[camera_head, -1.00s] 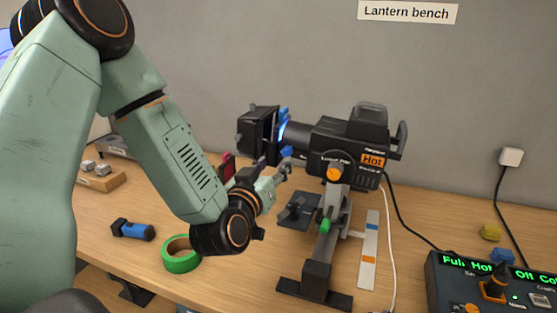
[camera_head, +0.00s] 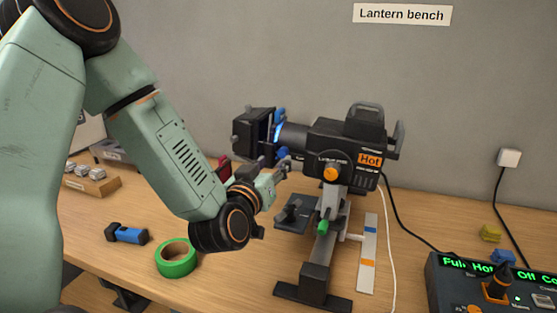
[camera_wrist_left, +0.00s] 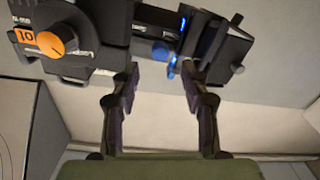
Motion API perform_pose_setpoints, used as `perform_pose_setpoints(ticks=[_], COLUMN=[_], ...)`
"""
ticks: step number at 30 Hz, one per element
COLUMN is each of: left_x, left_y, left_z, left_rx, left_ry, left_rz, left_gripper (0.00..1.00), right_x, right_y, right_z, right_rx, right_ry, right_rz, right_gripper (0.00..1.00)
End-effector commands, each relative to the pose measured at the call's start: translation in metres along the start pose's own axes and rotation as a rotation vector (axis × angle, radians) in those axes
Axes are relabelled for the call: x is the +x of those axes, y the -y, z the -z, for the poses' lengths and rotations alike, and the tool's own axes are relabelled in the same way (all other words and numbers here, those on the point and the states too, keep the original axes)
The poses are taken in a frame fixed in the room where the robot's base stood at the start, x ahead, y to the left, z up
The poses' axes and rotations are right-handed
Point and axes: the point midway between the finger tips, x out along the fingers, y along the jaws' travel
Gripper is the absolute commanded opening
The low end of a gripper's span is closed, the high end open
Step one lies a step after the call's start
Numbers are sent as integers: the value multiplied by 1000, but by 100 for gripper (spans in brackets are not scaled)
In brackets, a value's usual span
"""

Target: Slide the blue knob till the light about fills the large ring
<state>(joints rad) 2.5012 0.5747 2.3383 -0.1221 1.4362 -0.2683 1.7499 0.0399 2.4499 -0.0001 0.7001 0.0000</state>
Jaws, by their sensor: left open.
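The black lantern (camera_head: 338,140) stands on a bench post, its barrel pointing left. The blue knob (camera_wrist_left: 161,54) hangs under its barrel in the left wrist view. In the head view the knob (camera_head: 283,152) shows small just above my fingertips. My left gripper (camera_head: 280,168) is open below the barrel. In the wrist view its fingers (camera_wrist_left: 157,85) stand apart, with the knob beyond the tips and between them, apparently untouched. An orange knob (camera_head: 330,174) is on the lantern body and a green one (camera_head: 323,227) on the stand. The large ring is not in view. My right gripper is not in view.
A green tape roll (camera_head: 176,259) and a blue-and-black cylinder (camera_head: 128,234) lie on the bench at left. A control box (camera_head: 470,290) with a green display stands at front right. A pale strip (camera_head: 369,255) lies right of the stand. Cables run behind it.

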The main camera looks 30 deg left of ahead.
Motion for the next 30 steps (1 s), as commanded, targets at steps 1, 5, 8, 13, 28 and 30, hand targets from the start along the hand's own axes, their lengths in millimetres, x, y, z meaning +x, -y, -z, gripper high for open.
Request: perform_pose_setpoints(ticks=[1,5,8,13,28,30], left_x=[9,27,38,48,48,48], left_y=[0,0,0,0,0,0], left_z=[0,0,0,0,0,0], left_rx=[5,3,2,0,-1,-1], left_ry=[-2,0,-1,0,1,0], left_rz=[0,0,1,0,1,1], left_gripper=[45,45,45,45,27,21], right_x=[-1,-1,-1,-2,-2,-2], right_y=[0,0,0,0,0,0], right_z=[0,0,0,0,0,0], right_rx=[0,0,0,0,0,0], right_ry=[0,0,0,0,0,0], right_rz=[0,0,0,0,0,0], right_gripper=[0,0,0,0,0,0])
